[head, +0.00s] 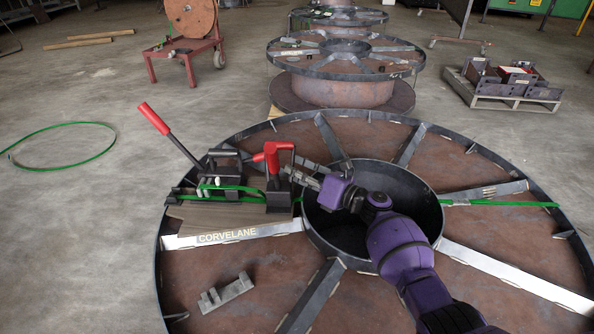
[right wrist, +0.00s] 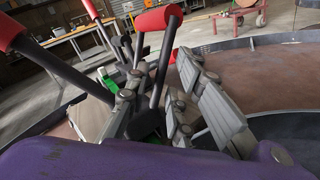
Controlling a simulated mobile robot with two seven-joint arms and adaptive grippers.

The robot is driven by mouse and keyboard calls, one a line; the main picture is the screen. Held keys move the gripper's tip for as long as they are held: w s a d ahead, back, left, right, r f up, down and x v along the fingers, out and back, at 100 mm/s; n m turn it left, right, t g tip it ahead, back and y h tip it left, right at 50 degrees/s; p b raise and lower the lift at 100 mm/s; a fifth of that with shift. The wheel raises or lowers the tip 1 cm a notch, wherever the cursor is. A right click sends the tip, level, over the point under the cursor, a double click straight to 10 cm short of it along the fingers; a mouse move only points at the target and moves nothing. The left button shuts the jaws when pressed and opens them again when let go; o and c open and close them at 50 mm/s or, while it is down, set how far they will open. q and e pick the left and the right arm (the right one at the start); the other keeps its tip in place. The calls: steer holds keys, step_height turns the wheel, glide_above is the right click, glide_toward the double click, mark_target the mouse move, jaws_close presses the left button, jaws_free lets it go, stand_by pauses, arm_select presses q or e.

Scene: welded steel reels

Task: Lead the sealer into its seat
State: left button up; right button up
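The sealer (head: 273,161), a dark tool with red handle grips, stands over the green strap (head: 235,190) on the near reel, left of its hub. My right gripper (head: 297,175) reaches it from the right and appears shut on its dark body. In the right wrist view a red-gripped lever (right wrist: 160,60) rises between the fingers. A second dark tool with a long red-tipped lever (head: 172,135) stands just left, close to the sealer. Whether they touch is unclear. The sealer's seat and underside are hidden. My left gripper is not in view.
The near reel (head: 485,235) has a raised rim, steel spokes and an open hub. A grey notched bracket (head: 227,292) lies at its front left. More reels (head: 345,90) stand behind. A red cart (head: 187,55), a pallet (head: 500,90) and a green strap loop (head: 62,127) are on the floor.

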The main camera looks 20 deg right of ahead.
steer(key=shift+p+v, duration=0.65)
steer(key=shift+v, duration=1)
steer(key=o, duration=0.5)
steer(key=shift+o, duration=0.2)
steer(key=shift+f, duration=0.25)
steer(key=o, duration=0.4)
steer(key=shift+r, duration=0.25)
steer(key=o, duration=0.4)
steer(key=shift+o, duration=0.6)
steer(key=shift+o, duration=1.4)
